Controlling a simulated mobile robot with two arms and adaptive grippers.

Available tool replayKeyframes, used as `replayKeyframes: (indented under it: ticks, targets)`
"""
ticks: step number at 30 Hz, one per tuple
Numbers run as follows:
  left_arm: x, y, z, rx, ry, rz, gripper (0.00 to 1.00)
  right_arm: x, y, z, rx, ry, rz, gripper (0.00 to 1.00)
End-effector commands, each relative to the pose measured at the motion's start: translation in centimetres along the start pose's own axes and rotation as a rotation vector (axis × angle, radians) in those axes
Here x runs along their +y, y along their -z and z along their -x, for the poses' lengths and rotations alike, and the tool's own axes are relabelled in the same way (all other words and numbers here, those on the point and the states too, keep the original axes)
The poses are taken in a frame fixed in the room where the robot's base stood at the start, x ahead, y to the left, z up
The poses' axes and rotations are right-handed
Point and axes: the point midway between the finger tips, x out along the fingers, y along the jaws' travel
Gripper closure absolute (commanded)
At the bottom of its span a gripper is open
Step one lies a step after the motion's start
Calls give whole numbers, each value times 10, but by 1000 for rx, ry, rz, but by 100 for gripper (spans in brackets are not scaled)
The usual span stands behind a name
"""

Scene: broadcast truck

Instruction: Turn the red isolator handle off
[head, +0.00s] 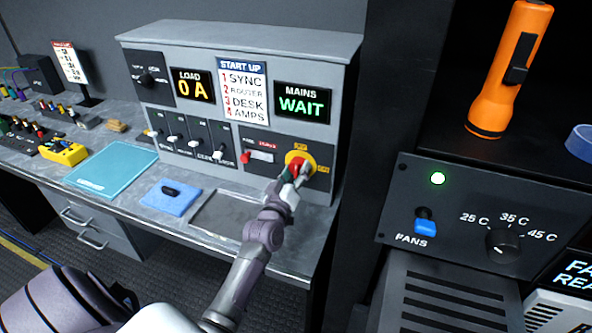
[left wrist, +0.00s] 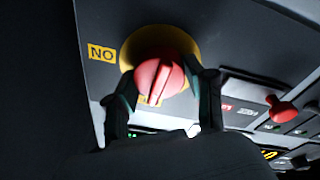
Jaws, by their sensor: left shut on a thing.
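The red isolator handle (left wrist: 160,78) sits on a round yellow plate (left wrist: 133,48) on the grey power panel. In the head view my left gripper (head: 290,178) reaches up to the handle from below. My right gripper is not in view.
The MAINS display (head: 302,104) reads WAIT and the LOAD display (head: 193,86) reads 0 A. A smaller red knob (head: 245,157) is left of the handle. A dark rack with a FANS switch (head: 425,224) stands at right.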

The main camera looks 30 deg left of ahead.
Motion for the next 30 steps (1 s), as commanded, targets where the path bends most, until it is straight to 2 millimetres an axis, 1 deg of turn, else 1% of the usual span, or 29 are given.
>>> replayKeyframes:
  ticks: [6, 20, 21, 25, 30]
  targets:
    - [0, 0, 0, 2, 6, 52, 81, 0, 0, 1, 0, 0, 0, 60]
    - [0, -1, 0, 3, 7, 66, 81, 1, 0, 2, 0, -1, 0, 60]
    - [0, -1, 0, 3, 7, 66, 43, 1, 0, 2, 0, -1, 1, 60]
    - [0, -1, 0, 3, 7, 64, 21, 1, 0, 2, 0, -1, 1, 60]
    - [0, 0, 0, 3, 6, 63, 20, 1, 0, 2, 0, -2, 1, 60]
